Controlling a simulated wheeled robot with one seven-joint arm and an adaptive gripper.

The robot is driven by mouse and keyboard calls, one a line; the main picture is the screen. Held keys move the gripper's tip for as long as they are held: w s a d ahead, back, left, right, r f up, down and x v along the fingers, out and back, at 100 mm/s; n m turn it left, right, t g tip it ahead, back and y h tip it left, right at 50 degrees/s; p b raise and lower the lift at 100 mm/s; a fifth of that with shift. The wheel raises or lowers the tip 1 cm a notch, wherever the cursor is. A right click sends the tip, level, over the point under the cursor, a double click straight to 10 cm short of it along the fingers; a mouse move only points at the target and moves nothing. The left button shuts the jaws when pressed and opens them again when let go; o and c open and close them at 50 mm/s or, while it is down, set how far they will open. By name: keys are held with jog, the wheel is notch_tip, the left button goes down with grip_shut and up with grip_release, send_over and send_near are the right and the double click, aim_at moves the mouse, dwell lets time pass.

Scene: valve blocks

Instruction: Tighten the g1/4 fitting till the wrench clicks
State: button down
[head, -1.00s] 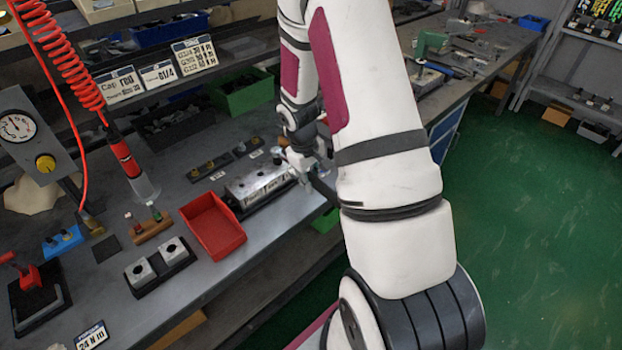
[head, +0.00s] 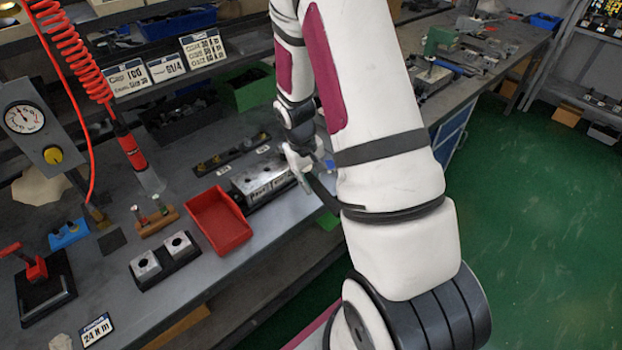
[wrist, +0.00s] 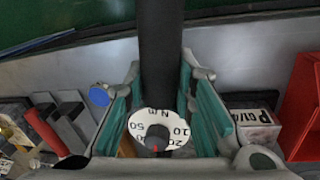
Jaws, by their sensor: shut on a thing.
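My gripper (head: 302,164) is at the right end of the metal valve block (head: 262,178) in the head view. In the wrist view my gripper (wrist: 160,78) has its teal-padded fingers on both sides of the black shaft of a torque wrench (wrist: 161,40). The wrench's white N.m dial (wrist: 157,130) faces the wrist camera. Part of the block, marked P G1/4 (wrist: 252,117), shows right of the fingers. The wrench's far end and the fitting are hidden or too small to make out, so I cannot tell whether they touch.
A red bin (head: 219,221) stands just left of the block. Two small metal blocks on a black base (head: 163,259) are nearer. A gauge (head: 25,118) and a coiled red hose (head: 72,50) are at left. The bench's front edge runs close below the block.

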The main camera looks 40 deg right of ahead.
jog(key=shift+a, duration=0.1)
jog(key=shift+w+a+m+b, duration=0.15)
jog(key=shift+a+m, duration=0.35)
jog(key=shift+a, duration=0.05)
jog(key=shift+w+a+m+b, duration=0.15)
jog(key=shift+a+m, duration=0.35)
jog(key=shift+a, duration=0.1)
jog(key=shift+w+a+m+g+b, duration=0.15)
jog(key=shift+w+a+m+b, duration=0.1)
jog(key=shift+a+m, duration=0.25)
jog(key=shift+w+a+m+g+b, duration=0.1)
jog(key=shift+w+a+m+g, duration=0.1)
jog(key=shift+a+m, duration=0.3)
jog(key=shift+s+d+n+p, duration=0.25)
jog(key=shift+d+n, duration=0.3)
jog(key=shift+s+d+n+p, duration=0.2)
jog(key=shift+d+n, duration=0.3)
jog(key=shift+n, duration=0.05)
